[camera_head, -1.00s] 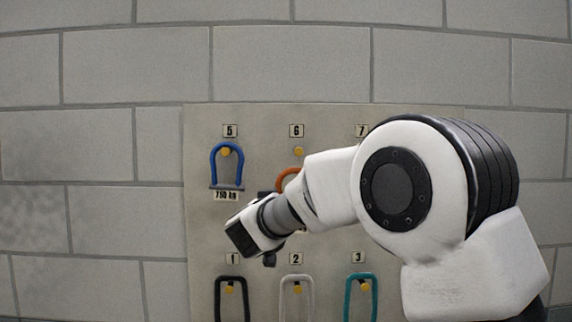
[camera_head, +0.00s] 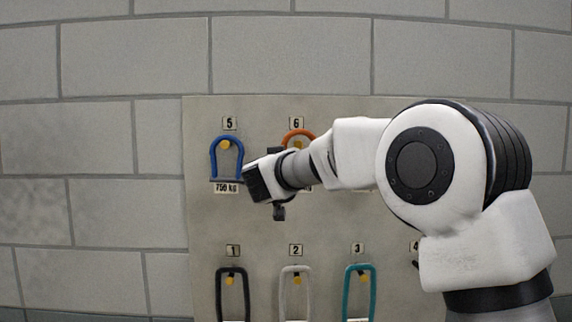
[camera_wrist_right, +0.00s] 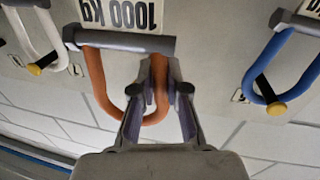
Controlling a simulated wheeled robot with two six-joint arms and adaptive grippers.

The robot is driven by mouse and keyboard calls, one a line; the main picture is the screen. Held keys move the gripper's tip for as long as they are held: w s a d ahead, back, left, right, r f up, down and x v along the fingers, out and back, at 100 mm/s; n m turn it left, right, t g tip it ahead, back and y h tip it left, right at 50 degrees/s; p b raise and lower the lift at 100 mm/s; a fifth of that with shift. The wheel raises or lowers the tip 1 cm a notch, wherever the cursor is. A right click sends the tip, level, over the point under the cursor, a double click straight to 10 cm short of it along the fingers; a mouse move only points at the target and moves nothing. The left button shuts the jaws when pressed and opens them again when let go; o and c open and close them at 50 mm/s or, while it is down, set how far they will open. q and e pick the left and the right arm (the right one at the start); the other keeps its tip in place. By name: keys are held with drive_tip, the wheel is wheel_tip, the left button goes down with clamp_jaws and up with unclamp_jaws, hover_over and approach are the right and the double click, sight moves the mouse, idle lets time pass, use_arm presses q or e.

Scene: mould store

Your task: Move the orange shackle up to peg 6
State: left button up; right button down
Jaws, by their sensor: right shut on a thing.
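The orange shackle (camera_head: 299,133) is at peg 6 (camera_head: 297,145) in the head view, its bow showing just above the yellow peg. My right arm hides its lower part. In the right wrist view the shackle (camera_wrist_right: 97,82) appears upside down, with a grey pin (camera_wrist_right: 120,41) across its ends. My right gripper (camera_wrist_right: 160,90) is shut on one orange limb there; its dark body (camera_head: 266,180) shows in the head view. I cannot tell whether the bow is around the peg or in front of it. My left gripper is not in view.
A blue shackle (camera_head: 213,160) hangs on peg 5, close left of my right gripper. A white shackle (camera_wrist_right: 35,32) is on the other side in the wrist view. Black (camera_head: 219,295), pale grey (camera_head: 283,295) and teal (camera_head: 348,295) shackles hang below on pegs 1, 2 and 3.

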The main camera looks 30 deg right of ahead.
drive_tip(key=w+d+f, duration=0.1)
drive_tip(key=w+d, duration=0.2)
drive_tip(key=w, duration=0.2)
drive_tip(key=shift+w+d+f, duration=0.2)
drive_tip(key=shift+w+f, duration=0.05)
drive_tip(key=shift+w, duration=0.1)
idle(0.3)
idle(0.4)
drive_tip(key=c, duration=1.1)
unclamp_jaws()
